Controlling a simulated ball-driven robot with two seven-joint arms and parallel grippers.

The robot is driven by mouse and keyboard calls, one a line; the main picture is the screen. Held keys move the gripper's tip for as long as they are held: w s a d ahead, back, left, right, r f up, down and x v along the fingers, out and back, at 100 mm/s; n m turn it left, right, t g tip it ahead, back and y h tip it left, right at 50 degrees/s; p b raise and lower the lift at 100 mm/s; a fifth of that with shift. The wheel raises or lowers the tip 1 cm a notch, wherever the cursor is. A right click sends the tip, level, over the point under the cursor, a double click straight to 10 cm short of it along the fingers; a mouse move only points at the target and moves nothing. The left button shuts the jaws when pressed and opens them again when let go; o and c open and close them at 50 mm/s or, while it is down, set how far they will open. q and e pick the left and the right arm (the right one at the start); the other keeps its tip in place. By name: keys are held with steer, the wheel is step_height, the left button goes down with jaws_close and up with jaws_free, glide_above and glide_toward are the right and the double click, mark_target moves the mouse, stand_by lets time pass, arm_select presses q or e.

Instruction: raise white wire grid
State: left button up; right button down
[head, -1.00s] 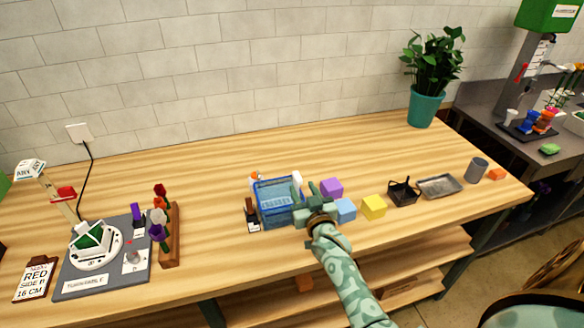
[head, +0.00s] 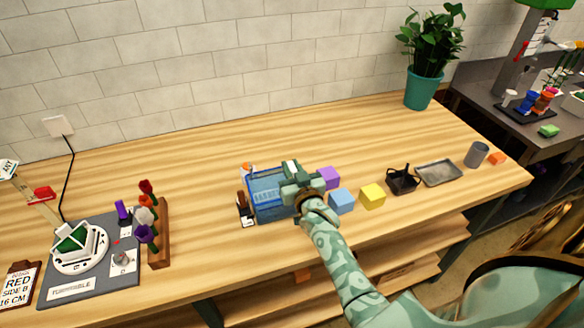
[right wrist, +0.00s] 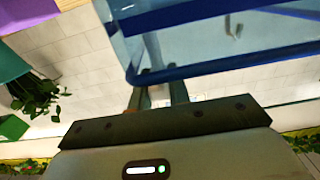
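I cannot make out a white wire grid for certain in either view. A see-through blue bin (head: 268,208) stands on the wooden bench in the head view. My right gripper (head: 290,174) is at the bin's right side, over its back right part, with a small white piece by its fingertips. In the right wrist view the bin's blue wall (right wrist: 215,48) fills the upper middle, close to the fingers. The right fingers (right wrist: 158,96) are apart, with no clear object between them. My left gripper is not in view.
Purple (head: 329,177), blue (head: 342,202) and yellow (head: 372,195) blocks sit right of the bin. Beyond are a black basket (head: 402,182) and grey tray (head: 438,172). A turntable station (head: 80,250) and flower rack (head: 158,240) stand left.

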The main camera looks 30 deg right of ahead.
step_height(320, 180, up, 8)
steer(key=p, duration=0.7)
steer(key=shift+w+r, duration=0.1)
steer(key=shift+r, duration=0.1)
steer(key=shift+f, duration=0.1)
steer(key=c, duration=1.3)
jaws_free()
steer(key=shift+f, duration=0.1)
steer(key=shift+f, duration=0.1)
